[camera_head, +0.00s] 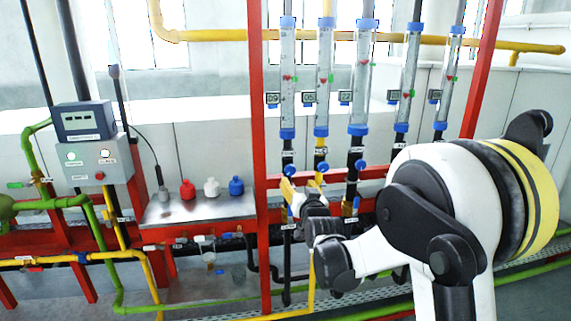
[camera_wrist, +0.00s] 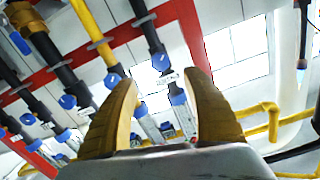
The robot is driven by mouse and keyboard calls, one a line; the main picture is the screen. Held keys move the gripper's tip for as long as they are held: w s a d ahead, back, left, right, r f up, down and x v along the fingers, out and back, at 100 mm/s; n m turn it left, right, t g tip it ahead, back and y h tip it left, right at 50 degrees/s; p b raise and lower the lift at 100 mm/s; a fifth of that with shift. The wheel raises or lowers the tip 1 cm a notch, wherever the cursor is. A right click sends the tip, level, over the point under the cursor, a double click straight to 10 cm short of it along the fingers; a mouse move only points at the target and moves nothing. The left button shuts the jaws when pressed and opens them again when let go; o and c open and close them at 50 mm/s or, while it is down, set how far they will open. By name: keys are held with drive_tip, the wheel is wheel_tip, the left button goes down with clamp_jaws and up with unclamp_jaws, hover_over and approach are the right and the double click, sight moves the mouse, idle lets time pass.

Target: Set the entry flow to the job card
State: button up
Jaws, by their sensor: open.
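Several clear flow tubes with blue end caps hang in a row; the leftmost tube (camera_head: 287,80) has a red float mark, a green mark and a small black-framed tag (camera_head: 272,99) beside it. Below it is a blue valve knob (camera_head: 289,170) on a dark pipe. My gripper (camera_head: 301,184) is open at this knob's height, with its yellow fingers near the leftmost lines. In the wrist view, a blue knob (camera_wrist: 160,62) on a black pipe shows between and beyond my open fingertips (camera_wrist: 162,78). I cannot tell whether they touch it. No job card is readable.
Red frame posts (camera_head: 257,150) stand close left of the tubes. A steel shelf (camera_head: 165,213) holds red, white and blue bottles. A dark display box (camera_head: 84,121) sits above a grey control box (camera_head: 96,158). More blue knobs (camera_head: 360,164) are close to the right, partly behind my arm.

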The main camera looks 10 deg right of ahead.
sight(291, 170)
drive_tip(key=w+b, duration=0.2)
drive_tip(key=w, duration=0.9)
drive_tip(key=shift+w+f, duration=0.15)
drive_tip(key=shift+w, duration=0.2)
drive_tip(key=shift+c, duration=0.2)
drive_tip(key=c, duration=1.1)
